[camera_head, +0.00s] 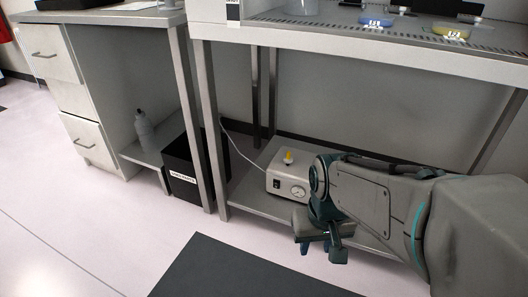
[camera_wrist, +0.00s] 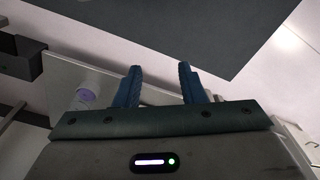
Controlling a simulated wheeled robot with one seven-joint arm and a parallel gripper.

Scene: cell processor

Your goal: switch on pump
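The pump (camera_head: 287,181) is a small cream box on the low shelf under the bench. A yellow knob is on its top, and a dark rocker switch (camera_head: 276,184) and a round gauge (camera_head: 298,191) are on its front. The switch position is too small to read. My gripper (camera_head: 321,250) hangs in front of the shelf, below and to the right of the pump's front, apart from the switch. In the wrist view my gripper (camera_wrist: 160,68) has its two blue fingers spread with nothing between them. The switch cannot be made out in that view.
The low shelf (camera_head: 245,201) has a front edge near my gripper. A bench leg (camera_head: 208,135) and a black labelled bin (camera_head: 188,172) stand left of the pump. A pale hose runs from behind it. A dark mat (camera_head: 235,272) lies on otherwise open floor.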

